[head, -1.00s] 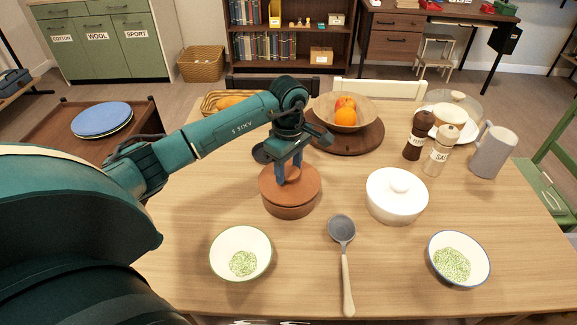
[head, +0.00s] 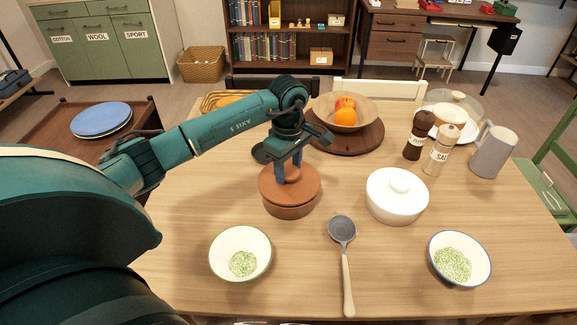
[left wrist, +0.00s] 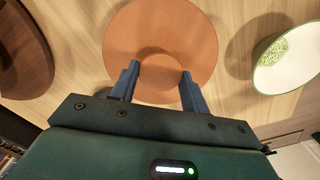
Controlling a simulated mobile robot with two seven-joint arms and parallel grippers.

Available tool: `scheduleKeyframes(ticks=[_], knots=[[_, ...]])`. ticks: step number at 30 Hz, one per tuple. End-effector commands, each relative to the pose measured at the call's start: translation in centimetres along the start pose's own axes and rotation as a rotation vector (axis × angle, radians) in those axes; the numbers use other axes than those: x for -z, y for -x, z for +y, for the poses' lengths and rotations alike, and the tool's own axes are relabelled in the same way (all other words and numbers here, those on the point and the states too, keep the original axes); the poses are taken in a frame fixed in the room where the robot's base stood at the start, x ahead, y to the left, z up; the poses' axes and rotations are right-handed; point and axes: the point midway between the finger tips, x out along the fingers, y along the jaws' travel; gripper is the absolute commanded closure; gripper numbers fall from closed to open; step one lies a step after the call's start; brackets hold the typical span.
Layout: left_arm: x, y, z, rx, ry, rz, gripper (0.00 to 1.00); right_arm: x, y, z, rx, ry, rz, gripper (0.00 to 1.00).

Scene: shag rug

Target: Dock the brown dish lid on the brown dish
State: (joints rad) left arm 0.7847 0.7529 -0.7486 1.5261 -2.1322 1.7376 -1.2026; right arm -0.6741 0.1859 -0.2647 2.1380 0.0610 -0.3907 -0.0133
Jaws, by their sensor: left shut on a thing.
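The brown dish lid (head: 305,184) is a round terracotta disc with a knob. It sits on or right at the top of the brown dish (head: 290,211), roughly level; I cannot tell whether it is fully seated. My left gripper (head: 288,176) comes down from above and is shut on the lid's knob. In the left wrist view the lid (left wrist: 190,35) fills the upper middle, with the fingers of my left gripper (left wrist: 158,88) on either side of the knob. The lid hides the dish there. My right gripper is not in view.
A ladle (head: 345,260) and two bowls of green bits, left (head: 241,240) and right (head: 459,259), lie in front. A wooden board (head: 350,137) with a fruit bowl is behind.

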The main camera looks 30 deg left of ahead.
Motion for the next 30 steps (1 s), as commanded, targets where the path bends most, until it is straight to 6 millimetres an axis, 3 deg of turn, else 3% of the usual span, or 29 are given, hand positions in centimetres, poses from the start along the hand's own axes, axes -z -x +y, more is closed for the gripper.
scheduleKeyframes(ticks=[21,22,25,30], knots=[[0.0,-1.3,0.0,-0.001,0.0,-0.001,0.82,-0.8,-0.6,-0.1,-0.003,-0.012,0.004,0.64],[0.0,-1.2,0.0,-0.001,0.0,-0.001,0.53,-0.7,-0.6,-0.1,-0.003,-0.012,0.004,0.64],[0.0,-1.2,0.0,-0.001,0.0,-0.001,0.45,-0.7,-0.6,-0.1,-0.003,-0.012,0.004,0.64],[0.0,-1.2,0.0,0.001,0.0,-0.001,0.45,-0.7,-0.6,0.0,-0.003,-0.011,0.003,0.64]])
